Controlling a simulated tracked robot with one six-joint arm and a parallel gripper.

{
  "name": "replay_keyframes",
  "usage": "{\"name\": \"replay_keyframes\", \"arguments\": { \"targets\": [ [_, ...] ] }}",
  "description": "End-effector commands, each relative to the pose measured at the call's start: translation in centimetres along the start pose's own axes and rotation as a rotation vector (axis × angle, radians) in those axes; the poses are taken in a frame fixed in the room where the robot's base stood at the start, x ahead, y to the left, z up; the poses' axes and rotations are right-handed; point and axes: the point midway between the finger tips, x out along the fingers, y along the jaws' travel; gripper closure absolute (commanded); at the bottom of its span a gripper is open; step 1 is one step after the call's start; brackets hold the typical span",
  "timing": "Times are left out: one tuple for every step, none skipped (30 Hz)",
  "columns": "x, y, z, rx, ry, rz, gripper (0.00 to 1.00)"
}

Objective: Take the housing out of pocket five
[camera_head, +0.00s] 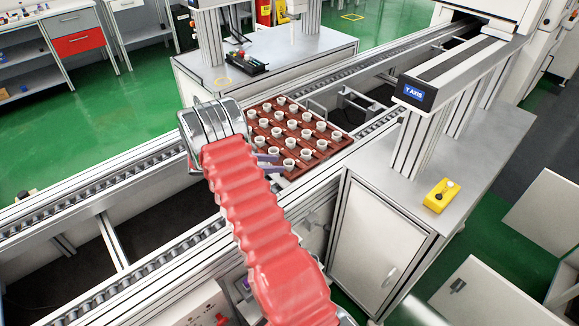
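A brown-red tray (341,143) sits on the conveyor in the middle of the view. It holds several small pale cup-shaped housings in rows, among them one at the near edge (289,164). No pocket numbers can be read, so I cannot tell which pocket is five. My arm in its red sleeve reaches from the bottom to the tray's near left side. The two purple fingers of my gripper (279,163) show apart at the tray's near left edge, close to the near housings. I see nothing clearly held between them. My wrist and sleeve hide the tray's left corner.
Conveyor rails (100,187) run from lower left to upper right. A yellow button box (441,195) lies on the right bench. A grey table with a dark device (240,64) stands behind.

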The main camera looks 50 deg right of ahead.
Motion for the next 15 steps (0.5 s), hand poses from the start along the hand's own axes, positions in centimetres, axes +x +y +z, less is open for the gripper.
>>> {"name": "replay_keyframes", "arguments": {
  "targets": [
    [0.6, -0.1, 0.1, 0.000, 0.000, -0.003, 0.63],
    [0.9, -0.1, 0.1, 0.000, 0.000, -0.003, 0.63],
    [1.4, -0.1, 0.2, 0.000, 0.000, -0.004, 0.63],
    [1.9, 0.0, 0.2, 0.000, 0.000, -0.004, 0.63],
    [2.3, 0.0, 0.3, 0.000, 0.000, -0.003, 0.63],
    [2.9, 0.0, 0.4, 0.000, 0.000, -0.003, 0.63],
    [3.2, 0.0, 0.4, 0.000, 0.000, -0.003, 0.63],
    [3.6, 0.0, 0.4, 0.000, 0.000, -0.003, 0.63],
    [4.0, 0.0, 0.4, 0.001, 0.000, -0.003, 0.63],
    [4.2, 0.0, 0.4, 0.001, 0.000, -0.003, 0.63],
    [4.4, 0.0, 0.4, 0.001, 0.000, -0.002, 0.63],
    [4.6, 0.0, 0.4, 0.000, 0.000, -0.002, 0.63],
    [4.6, 0.1, 0.4, 0.000, 0.000, -0.001, 0.63],
    [4.7, 0.1, 0.4, 0.000, 0.000, -0.001, 0.63],
    [4.7, 0.1, 0.3, 0.000, 0.000, 0.000, 0.63]
  ]
}}
